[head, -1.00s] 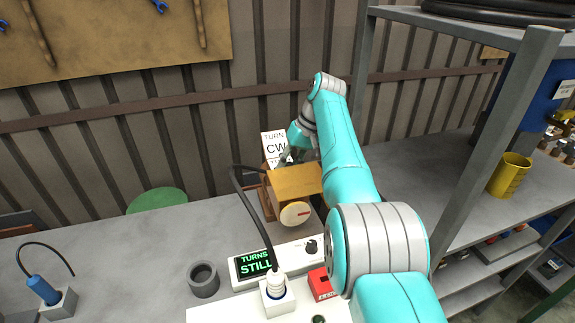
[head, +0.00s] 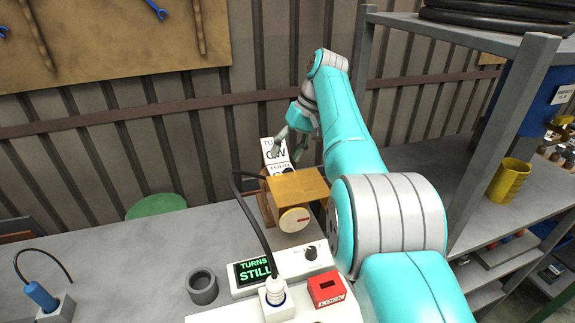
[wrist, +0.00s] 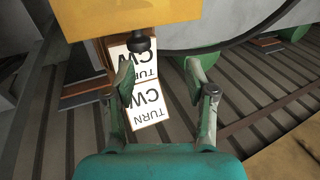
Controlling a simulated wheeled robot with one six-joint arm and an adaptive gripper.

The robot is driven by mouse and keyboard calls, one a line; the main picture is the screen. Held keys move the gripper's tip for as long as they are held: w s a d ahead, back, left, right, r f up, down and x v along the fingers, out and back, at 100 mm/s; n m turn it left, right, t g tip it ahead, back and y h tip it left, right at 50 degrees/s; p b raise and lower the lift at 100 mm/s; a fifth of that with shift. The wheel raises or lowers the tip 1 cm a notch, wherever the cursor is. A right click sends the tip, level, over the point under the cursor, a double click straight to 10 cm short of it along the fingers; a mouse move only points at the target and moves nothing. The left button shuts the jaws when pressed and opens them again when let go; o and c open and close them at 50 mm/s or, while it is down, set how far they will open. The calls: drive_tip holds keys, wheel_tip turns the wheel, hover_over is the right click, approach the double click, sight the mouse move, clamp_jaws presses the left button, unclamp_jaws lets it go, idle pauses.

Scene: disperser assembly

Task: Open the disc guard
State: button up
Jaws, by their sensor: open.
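The likely disc guard is a yellow-orange box-shaped cover (head: 298,186) on the bench, above a pale round face with a red mark (head: 294,220). The yellow cover (wrist: 130,14) fills the top left of the wrist view, with a dark knob (wrist: 141,43) below its edge. My gripper (head: 290,146) is above and behind the cover, apart from it. In the wrist view my gripper (wrist: 158,72) has its two fingers spread, with nothing between them.
White cards reading TURN CW (head: 275,154) stand behind the cover. A display reading TURNS STILL (head: 255,270), a red box (head: 326,288), a plug with black cable (head: 275,292) and a grey ring (head: 202,287) are in front. The bench's left side is mostly clear.

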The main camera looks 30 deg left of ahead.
drive_tip(key=shift+s+r, duration=0.1)
drive_tip(key=shift+r, duration=1.55)
